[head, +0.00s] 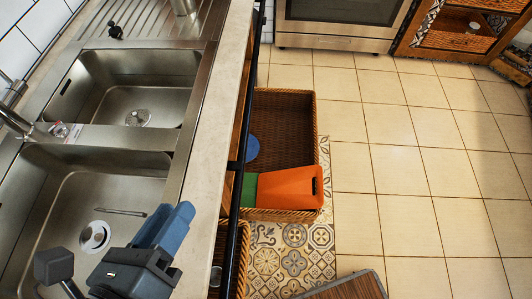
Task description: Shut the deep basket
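A deep brown wicker basket (292,115) is pulled out from under the counter and stands open over the floor in the head view. A flat orange item (285,187) with a dark slot lies near its lower end, beside a green one (249,190). A round blue item (252,148) is partly hidden by the counter edge. The basket's inner end is also hidden under the counter. My gripper (172,226), with blue fingers, is over the sink at the lower left, apart from the basket. Its fingers look close together, but any gap is unclear.
A dark rail (241,140) runs along the counter edge (215,120) between my gripper and the basket. Another wicker basket (238,262) shows partly below. A brown flat-topped object (348,287) is at the bottom edge. The tiled floor (400,170) to the right is clear.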

